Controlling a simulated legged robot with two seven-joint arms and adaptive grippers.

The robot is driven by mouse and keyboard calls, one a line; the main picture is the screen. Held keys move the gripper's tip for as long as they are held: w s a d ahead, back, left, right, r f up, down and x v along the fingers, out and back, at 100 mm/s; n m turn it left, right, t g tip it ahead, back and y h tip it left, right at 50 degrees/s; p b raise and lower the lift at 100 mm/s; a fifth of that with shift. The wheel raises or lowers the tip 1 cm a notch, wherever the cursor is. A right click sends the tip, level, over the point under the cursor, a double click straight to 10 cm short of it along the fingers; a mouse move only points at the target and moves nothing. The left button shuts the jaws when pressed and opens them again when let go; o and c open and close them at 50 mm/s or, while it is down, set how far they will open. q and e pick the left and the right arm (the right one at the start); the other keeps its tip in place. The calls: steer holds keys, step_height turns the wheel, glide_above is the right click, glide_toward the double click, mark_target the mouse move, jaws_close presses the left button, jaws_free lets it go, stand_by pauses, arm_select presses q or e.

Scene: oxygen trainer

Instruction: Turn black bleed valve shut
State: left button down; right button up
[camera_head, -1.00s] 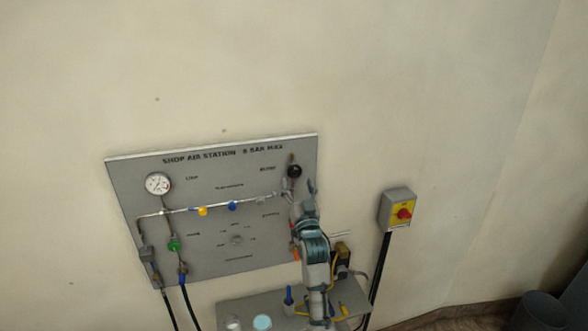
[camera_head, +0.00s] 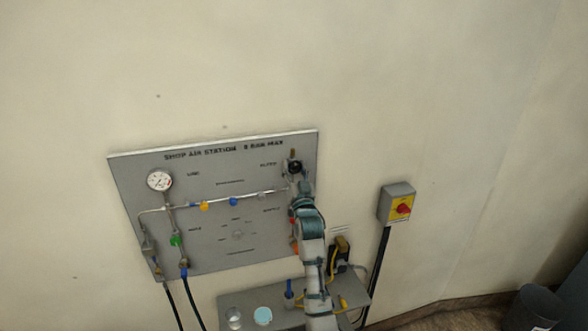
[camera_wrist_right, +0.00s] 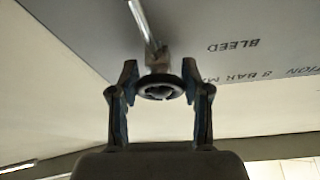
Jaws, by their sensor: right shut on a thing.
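The black bleed valve (camera_head: 295,166) is a round knob at the upper right of the grey panel. In the right wrist view, the knob (camera_wrist_right: 160,88) sits between the two fingers of my right gripper (camera_wrist_right: 159,82), beside the printed word BLEED. The fingers are shut on its rim from both sides. In the head view, my right gripper (camera_head: 297,174) reaches the knob from below, and the forearm hides part of the panel's right edge. My left gripper is in neither view.
The panel (camera_head: 135,185) carries a round gauge (camera_head: 159,180), a pipe with yellow (camera_head: 204,206) and blue (camera_head: 233,202) parts, and a green knob (camera_head: 175,240). A small shelf (camera_head: 245,299) sits below. A red-and-yellow switch box (camera_head: 398,204) hangs right of my arm.

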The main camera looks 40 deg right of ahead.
steer(key=shift+m+h+p, duration=0.3)
steer(key=shift+m, duration=0.5)
steer(key=o, duration=1.2)
steer(key=shift+c, duration=0.2)
steer(key=shift+d, duration=0.1)
steer(key=v, duration=1.2)
